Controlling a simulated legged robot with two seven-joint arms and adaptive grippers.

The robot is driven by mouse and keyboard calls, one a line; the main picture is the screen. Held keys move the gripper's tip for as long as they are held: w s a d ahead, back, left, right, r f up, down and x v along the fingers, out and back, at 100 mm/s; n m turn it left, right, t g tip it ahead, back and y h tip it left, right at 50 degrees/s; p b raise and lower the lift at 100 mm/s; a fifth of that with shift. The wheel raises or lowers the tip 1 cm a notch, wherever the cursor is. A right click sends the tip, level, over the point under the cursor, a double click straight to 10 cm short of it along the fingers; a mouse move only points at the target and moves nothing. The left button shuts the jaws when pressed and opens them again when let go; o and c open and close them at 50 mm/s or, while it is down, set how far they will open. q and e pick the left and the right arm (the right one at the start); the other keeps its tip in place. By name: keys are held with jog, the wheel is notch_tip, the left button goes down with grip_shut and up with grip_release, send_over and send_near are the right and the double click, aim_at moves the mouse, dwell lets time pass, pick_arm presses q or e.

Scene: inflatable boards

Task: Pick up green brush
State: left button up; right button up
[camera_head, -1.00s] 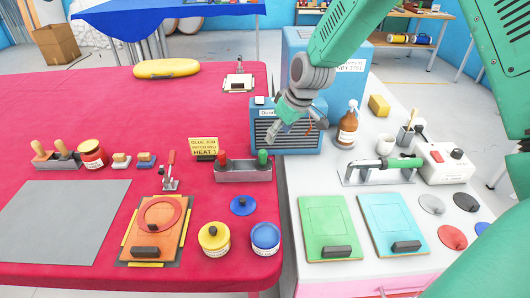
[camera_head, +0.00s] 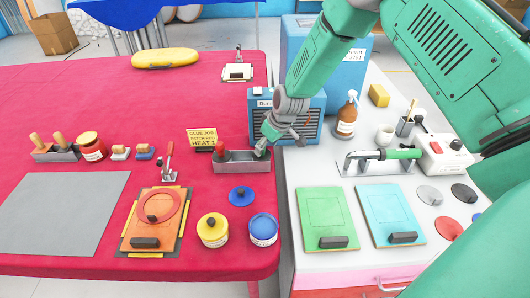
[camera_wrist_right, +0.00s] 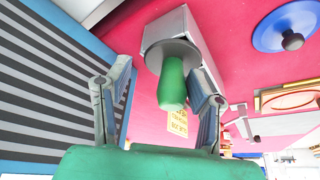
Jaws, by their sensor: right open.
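The green brush's handle (camera_wrist_right: 172,85) stands up from the grey holder (camera_head: 240,163) in the right wrist view, with a dark round collar at its base. In the head view my right gripper is in front of it and hides most of it. My right gripper (camera_head: 262,148) is over the right end of the holder. In the wrist view its open fingers (camera_wrist_right: 160,78) are on either side of the green handle, which is nearer the right finger. I cannot tell whether they touch. My left gripper is not in view.
A red-handled brush (camera_head: 219,148) stands at the holder's left end. A blue heater box (camera_head: 310,118) is close behind my gripper. A yellow sign (camera_head: 202,137) stands behind the holder. A blue lid (camera_head: 241,196) and yellow and blue pots lie in front.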

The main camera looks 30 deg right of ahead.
jog(key=shift+w+a+f, duration=0.2)
jog(key=shift+a+f, duration=0.1)
jog(key=shift+f, duration=0.15)
jog(key=shift+w+a, duration=0.15)
jog(key=shift+a, duration=0.25)
jog(key=shift+a+r, duration=0.2)
jog(key=shift+a, duration=0.45)
jog(key=shift+a+r, duration=0.1)
jog(key=c, duration=0.4)
grip_shut()
jog(key=shift+d+f, duration=0.2)
jog(key=shift+d, duration=0.45)
jog(key=shift+s+d, duration=0.25)
jog(key=shift+d, duration=0.05)
jog(key=r, duration=0.6)
jog(key=a+r, duration=0.1)
jog(key=r, duration=0.2)
jog(key=shift+w+r+b, duration=0.1)
jog(key=shift+r+b, duration=0.15)
jog(key=shift+b, duration=0.1)
jog(key=shift+r, duration=0.2)
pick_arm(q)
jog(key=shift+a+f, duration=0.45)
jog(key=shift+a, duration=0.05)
pick_arm(e)
jog(key=shift+d, duration=0.4)
jog(key=shift+a, duration=0.15)
